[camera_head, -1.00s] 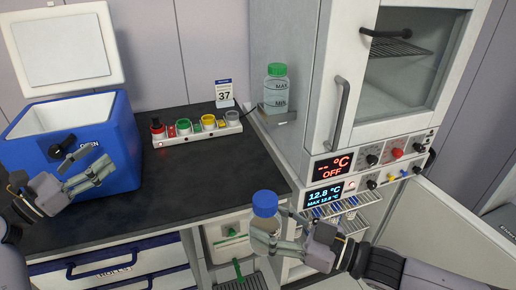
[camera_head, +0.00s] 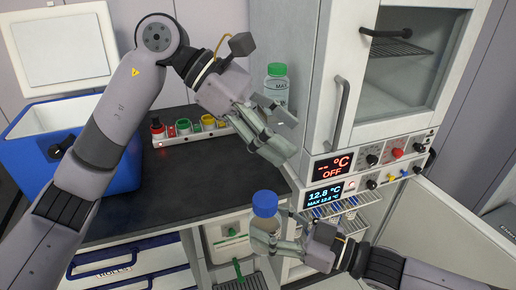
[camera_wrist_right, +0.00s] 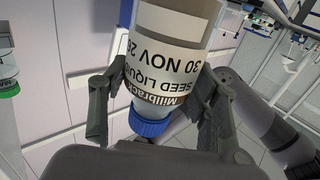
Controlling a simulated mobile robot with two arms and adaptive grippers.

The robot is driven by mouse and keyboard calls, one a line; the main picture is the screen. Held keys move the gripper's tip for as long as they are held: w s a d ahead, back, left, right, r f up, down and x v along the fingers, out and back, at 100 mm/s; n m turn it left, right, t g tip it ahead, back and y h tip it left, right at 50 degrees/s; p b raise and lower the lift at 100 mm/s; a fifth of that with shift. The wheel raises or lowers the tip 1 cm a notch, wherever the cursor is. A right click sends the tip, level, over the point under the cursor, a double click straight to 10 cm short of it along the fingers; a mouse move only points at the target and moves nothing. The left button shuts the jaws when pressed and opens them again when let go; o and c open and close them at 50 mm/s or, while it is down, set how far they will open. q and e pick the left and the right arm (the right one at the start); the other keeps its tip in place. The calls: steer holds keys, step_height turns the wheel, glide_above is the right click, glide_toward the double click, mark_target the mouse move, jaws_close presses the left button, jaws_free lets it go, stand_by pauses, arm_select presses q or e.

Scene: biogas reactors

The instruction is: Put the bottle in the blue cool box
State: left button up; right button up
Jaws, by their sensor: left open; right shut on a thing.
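The bottle (camera_head: 266,222) is clear with a blue cap, upright in front of the bench edge. My right gripper (camera_head: 272,242) is shut on it. In the right wrist view the bottle (camera_wrist_right: 180,60) sits between the fingers, its label reading "SEED LIQUID". The blue cool box (camera_head: 25,150) stands at the left end of the bench with its white lid (camera_head: 62,48) open. My left arm crosses in front of the box and hides part of it. My left gripper (camera_head: 284,136) is open and empty, above the bench's right end.
A cabinet with displays (camera_head: 325,193) stands at right. The bench's middle is clear.

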arm_select(q)
steer(key=s+f+y, duration=0.1)
steer(key=y, duration=0.3)
arm_select(e)
steer(key=shift+r, duration=0.1)
arm_select(q)
steer(key=n+t+y, duration=0.2)
steer(key=y, duration=0.3)
glide_toward(265, 199)
steer(key=f, duration=0.3)
steer(key=d+f, duration=0.1)
steer(key=f, duration=0.6)
steer(key=shift+d+f, duration=0.15)
steer(key=shift+f, duration=0.15)
jaws_close()
arm_select(e)
steer(key=o, duration=1.6)
steer(key=shift+o, duration=0.2)
